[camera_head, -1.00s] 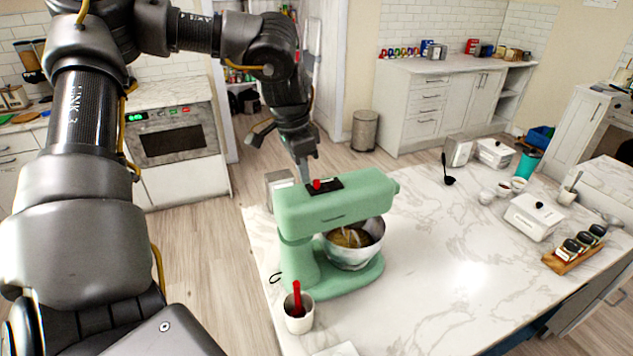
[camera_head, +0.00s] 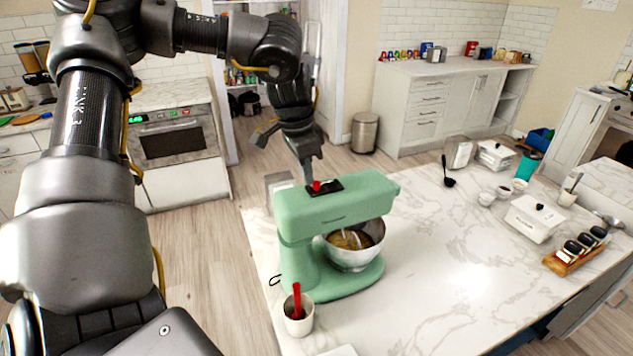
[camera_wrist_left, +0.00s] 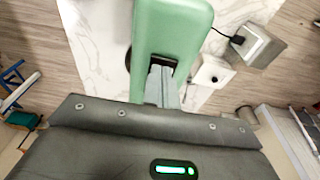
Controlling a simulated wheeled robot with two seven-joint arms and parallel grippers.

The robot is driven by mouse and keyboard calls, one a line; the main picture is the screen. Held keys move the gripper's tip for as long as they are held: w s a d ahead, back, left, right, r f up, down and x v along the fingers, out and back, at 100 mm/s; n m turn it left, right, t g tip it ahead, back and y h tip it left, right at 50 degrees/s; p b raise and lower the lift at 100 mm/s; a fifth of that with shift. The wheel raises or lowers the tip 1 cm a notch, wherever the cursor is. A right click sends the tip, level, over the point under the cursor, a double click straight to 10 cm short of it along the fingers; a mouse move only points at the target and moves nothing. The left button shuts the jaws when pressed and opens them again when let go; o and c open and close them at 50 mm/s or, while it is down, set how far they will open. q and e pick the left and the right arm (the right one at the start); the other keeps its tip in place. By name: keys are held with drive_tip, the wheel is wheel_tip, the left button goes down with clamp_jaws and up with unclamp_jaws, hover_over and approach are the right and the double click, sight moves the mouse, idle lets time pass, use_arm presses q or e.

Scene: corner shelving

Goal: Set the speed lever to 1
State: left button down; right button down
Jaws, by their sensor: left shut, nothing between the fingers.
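The green stand mixer (camera_head: 330,203) stands on the marble counter, its head level over a steel bowl (camera_head: 356,246) with a yellowish mix. On top of the head is a black plate with a red speed lever (camera_head: 316,186). My left gripper (camera_head: 307,180) is shut and empty, pointing down with its fingertips at the black plate, right beside the red lever; I cannot tell if they touch. In the left wrist view the shut fingers (camera_wrist_left: 161,88) reach onto the mixer head (camera_wrist_left: 172,28) and hide the lever. My right gripper is not in view.
A white cup with a red-handled tool (camera_head: 298,312) stands in front of the mixer. A box-like item (camera_head: 278,184) is behind the mixer. A white lidded dish (camera_head: 534,218) and spice jars (camera_head: 580,243) are at the right. The counter middle (camera_head: 450,240) is clear.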

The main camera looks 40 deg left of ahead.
sight(319, 182)
use_arm(q)
drive_tip(key=shift+w+d+b, duration=0.25)
drive_tip(key=shift+w+d, duration=0.2)
drive_tip(key=shift+w, duration=0.4)
drive_tip(key=shift+w+d+b, duration=0.25)
drive_tip(key=shift+w+d, duration=0.15)
drive_tip(key=shift+w, duration=0.4)
idle(0.9)
drive_tip(key=shift+s, duration=0.15)
idle(0.3)
drive_tip(key=shift+s+a+b, duration=0.2)
drive_tip(key=shift+s+b, duration=0.05)
drive_tip(key=shift+b, duration=0.15)
drive_tip(key=shift+r+p, duration=1.25)
drive_tip(key=shift+r, duration=1.25)
